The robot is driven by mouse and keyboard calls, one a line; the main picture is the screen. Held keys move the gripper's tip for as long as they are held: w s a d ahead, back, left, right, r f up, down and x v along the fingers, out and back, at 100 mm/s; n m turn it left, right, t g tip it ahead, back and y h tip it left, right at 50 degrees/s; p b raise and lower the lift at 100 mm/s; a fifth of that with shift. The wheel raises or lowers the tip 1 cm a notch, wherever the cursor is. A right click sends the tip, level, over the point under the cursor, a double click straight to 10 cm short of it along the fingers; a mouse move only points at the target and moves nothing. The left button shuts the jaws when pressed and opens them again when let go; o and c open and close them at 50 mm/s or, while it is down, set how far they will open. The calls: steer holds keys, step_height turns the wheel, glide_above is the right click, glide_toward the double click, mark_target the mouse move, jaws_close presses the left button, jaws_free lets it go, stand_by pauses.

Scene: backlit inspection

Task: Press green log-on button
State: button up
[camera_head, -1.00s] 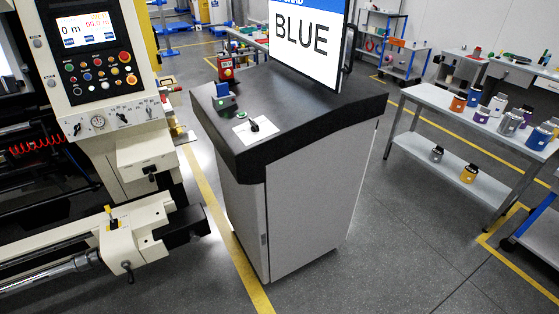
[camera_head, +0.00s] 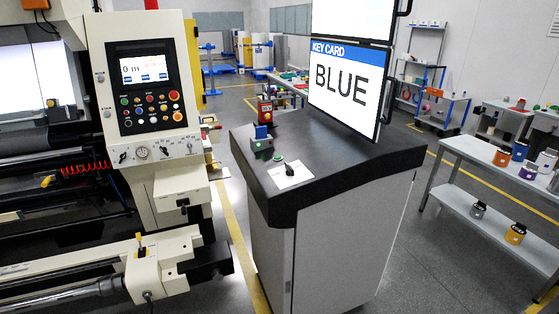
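A dark-topped console (camera_head: 330,150) with a light cabinet stands in the middle. A small green round button (camera_head: 278,156) lies on its top near the left edge. Behind it is a small card-reader box (camera_head: 262,147) with a blue card (camera_head: 261,132) standing in it and green on its front. Beside the button is a white plate (camera_head: 290,175) with a black knob. A screen (camera_head: 346,85) on the console reads "KEY CARD BLUE". Which green part is the log-on button cannot be read. My gripper is not in view.
A cream machine with a control panel (camera_head: 147,88) of coloured buttons, some green, stands at the left. A red box (camera_head: 265,111) is behind the card reader. A grey bench (camera_head: 495,165) with coloured canisters is at the right. Floor shows between console and bench.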

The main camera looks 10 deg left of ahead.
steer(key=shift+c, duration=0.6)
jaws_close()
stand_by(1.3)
